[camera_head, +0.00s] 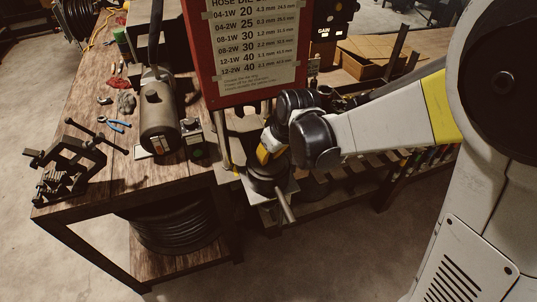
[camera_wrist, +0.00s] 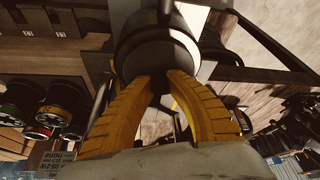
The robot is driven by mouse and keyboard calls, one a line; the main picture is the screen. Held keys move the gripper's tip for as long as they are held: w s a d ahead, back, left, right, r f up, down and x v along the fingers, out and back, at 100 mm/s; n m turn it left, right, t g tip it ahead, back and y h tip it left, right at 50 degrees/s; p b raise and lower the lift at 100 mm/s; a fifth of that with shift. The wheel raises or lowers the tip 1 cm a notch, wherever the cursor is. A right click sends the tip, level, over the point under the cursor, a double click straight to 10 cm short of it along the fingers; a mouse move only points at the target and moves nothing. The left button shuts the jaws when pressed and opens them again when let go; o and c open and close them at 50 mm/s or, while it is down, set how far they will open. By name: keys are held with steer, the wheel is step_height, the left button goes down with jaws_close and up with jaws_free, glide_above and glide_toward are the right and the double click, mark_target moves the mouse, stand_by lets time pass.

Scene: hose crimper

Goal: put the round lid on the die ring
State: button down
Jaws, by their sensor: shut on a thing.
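My gripper (camera_head: 266,157) points down over the crimper in the head view. Its yellow fingers (camera_wrist: 160,82) close on a dark round piece (camera_wrist: 158,48) in the wrist view, which looks like the round lid. Below the gripper in the head view stands the dark round crimper head (camera_head: 264,186), where the die ring seems to be. My fingers and wrist cover much of it. I cannot tell the die ring's edge from the lid, or whether the two touch.
A red-framed die chart (camera_head: 250,50) stands close behind the gripper. A metal bar (camera_head: 285,207) sticks out at the crimper's front. The wooden workbench (camera_head: 90,150) at left carries a motor cylinder (camera_head: 158,120), blue pliers (camera_head: 118,124) and a black clamp fixture (camera_head: 65,168).

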steer(key=shift+f+b, duration=0.3)
steer(key=shift+b, duration=0.05)
steer(key=c, duration=1.3)
jaws_free()
steer(key=shift+c, duration=0.2)
steer(key=v, duration=1.2)
steer(key=s+d+f+m+t+h+b, duration=0.1)
steer(key=s+d+f+m+b, duration=0.2)
steer(key=s+d, duration=0.3)
steer(key=s+d+f+m+t+h+b, duration=0.1)
steer(key=s+d+f+m+t+b, duration=0.1)
steer(key=s, duration=0.6)
steer(key=d+f+m+b, duration=0.1)
steer(key=d+f+b, duration=0.1)
steer(key=d+b, duration=0.1)
steer(key=shift+d+f+m+b, duration=0.35)
steer(key=shift+d+m+b, duration=0.05)
steer(key=shift+d, duration=0.5)
